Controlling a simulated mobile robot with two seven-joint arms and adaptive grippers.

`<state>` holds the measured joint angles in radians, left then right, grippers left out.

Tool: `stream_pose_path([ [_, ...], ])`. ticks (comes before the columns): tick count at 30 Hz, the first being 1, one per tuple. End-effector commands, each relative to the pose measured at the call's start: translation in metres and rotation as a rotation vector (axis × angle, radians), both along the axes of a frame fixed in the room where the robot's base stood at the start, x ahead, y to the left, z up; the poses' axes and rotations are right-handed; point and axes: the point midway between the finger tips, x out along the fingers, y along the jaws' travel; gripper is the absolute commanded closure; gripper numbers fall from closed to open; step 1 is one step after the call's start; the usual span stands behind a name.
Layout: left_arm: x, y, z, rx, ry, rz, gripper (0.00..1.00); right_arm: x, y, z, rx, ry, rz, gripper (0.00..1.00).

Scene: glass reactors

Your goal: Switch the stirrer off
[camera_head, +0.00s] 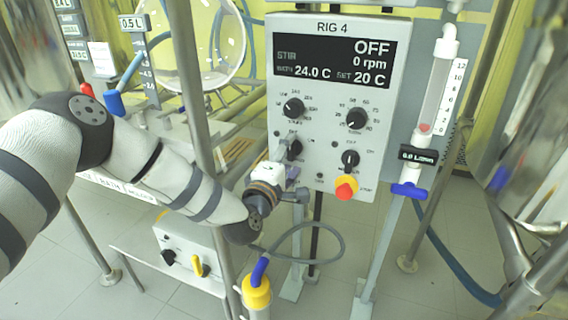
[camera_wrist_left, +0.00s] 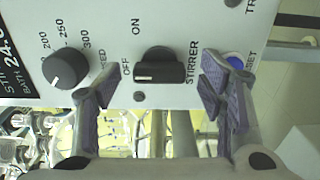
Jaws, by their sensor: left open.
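The black stirrer knob (camera_wrist_left: 162,66) sits on the white control panel between my left gripper's fingers in the left wrist view. Its bar lies level in that picture, with a pale mark at its left end, on the OFF side; ON is printed above it. My left gripper (camera_wrist_left: 156,84) is open, its purple-padded fingers either side of the knob with a gap on each side. In the head view, my left gripper (camera_head: 284,168) is at the lower left of the RIG 4 panel, partly covering the stirrer knob (camera_head: 295,150). The display (camera_head: 332,62) reads OFF and 0 rpm.
Other knobs are close by: a speed knob (camera_wrist_left: 66,70), a bath knob (camera_head: 357,118) and a lower right switch (camera_head: 350,158). A red stop button (camera_head: 346,188) is below them. A metal post (camera_head: 192,80) stands behind my left arm. A flowmeter (camera_head: 436,95) is at right.

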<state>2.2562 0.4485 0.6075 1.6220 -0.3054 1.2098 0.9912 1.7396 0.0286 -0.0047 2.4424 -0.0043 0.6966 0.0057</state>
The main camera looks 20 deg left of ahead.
Motion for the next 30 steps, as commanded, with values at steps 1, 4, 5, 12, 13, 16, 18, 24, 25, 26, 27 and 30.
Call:
stream_pose_path([
  [1,-0.011,0.0,0.0,-0.003,0.003,-0.002,0.37,0.0,0.0,0.0,0.0,0.0,0.0,0.6],
  [4,-0.039,0.001,0.0,-0.004,0.005,-0.001,0.37,0.0,0.0,0.0,0.0,0.0,0.0,0.6],
  [5,-0.047,0.002,-0.001,-0.004,0.005,-0.001,0.37,0.0,0.0,0.0,0.0,0.0,0.0,0.6],
  [12,-0.099,0.003,0.0,-0.003,0.003,-0.002,0.37,0.0,0.0,0.0,0.0,0.0,0.0,0.6],
  [13,-0.102,0.003,0.0,-0.002,0.002,-0.001,0.37,0.0,0.0,0.0,0.0,0.0,0.0,0.6],
  [16,-0.108,0.004,0.0,-0.001,0.001,0.0,0.37,0.0,0.0,0.0,0.0,0.0,0.0,0.6],
  [18,-0.109,0.004,0.0,-0.001,0.0,0.0,0.37,0.0,0.0,0.0,0.0,0.0,0.0,0.6],
  [24,-0.109,0.004,0.0,-0.001,0.0,0.0,0.37,0.0,0.0,0.0,0.0,0.0,0.0,0.6],
  [25,-0.109,0.004,0.0,-0.001,0.0,0.0,0.37,0.0,0.0,0.0,0.0,0.0,0.0,0.6],
  [26,-0.109,0.003,0.0,-0.001,0.001,0.0,0.37,0.0,0.0,0.0,0.0,0.0,0.0,0.6],
  [27,-0.109,0.003,0.0,-0.001,0.001,0.0,0.37,0.0,0.0,0.0,0.0,0.0,0.0,0.6],
  [30,-0.114,-0.002,-0.007,0.022,0.033,-0.019,0.37,0.002,0.0,0.003,0.001,-0.005,0.0,0.6],
])
